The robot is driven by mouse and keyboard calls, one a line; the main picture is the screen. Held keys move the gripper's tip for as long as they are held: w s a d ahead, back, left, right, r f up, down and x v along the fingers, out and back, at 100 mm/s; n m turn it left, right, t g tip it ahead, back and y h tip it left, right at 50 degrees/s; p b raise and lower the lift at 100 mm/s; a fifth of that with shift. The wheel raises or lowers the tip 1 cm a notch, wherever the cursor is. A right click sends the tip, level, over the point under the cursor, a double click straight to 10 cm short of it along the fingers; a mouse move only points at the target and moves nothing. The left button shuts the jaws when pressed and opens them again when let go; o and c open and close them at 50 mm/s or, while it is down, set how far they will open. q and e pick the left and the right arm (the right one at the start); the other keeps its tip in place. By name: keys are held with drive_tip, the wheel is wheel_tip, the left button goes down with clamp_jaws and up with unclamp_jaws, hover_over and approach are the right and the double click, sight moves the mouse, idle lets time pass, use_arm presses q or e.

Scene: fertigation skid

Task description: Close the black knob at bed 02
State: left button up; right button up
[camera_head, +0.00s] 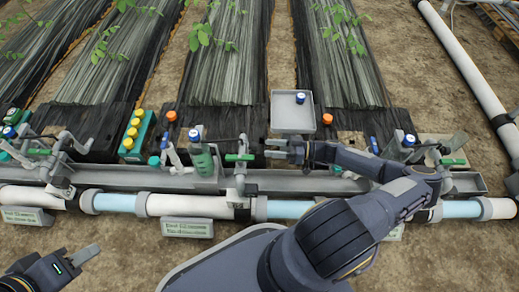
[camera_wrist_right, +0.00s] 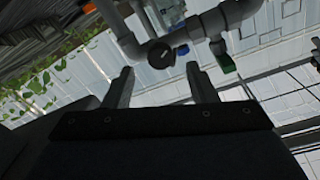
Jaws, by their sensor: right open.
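A round black knob (camera_wrist_right: 160,55) sits on grey pipework in the right wrist view, just beyond the gap between my fingertips. My right gripper (camera_head: 266,148) is open and empty, reaching in from the right towards a grey riser with a green handle (camera_head: 240,157). Its two fingers also show in the right wrist view (camera_wrist_right: 159,72), apart, one on each side of the knob and not visibly touching it. I cannot make out the black knob in the head view. My left gripper (camera_head: 88,254) hangs low at the left, away from the pipes; its opening is unclear.
A label plate (camera_head: 187,228) stands before the middle pipe section; its small text is blurred. A green bottle-like part (camera_head: 202,160) stands left of the riser. A grey tray (camera_head: 292,113) with a blue-capped item lies behind my right gripper. A green rack with yellow caps (camera_head: 137,135) stands left.

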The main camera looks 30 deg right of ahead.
sight(255, 147)
drive_tip(key=b+x, duration=0.1)
drive_tip(key=x, duration=0.3)
drive_tip(key=shift+w+a, duration=0.2)
drive_tip(key=shift+a, duration=0.1)
drive_tip(key=shift+c, duration=0.3)
drive_tip(key=c, duration=0.9)
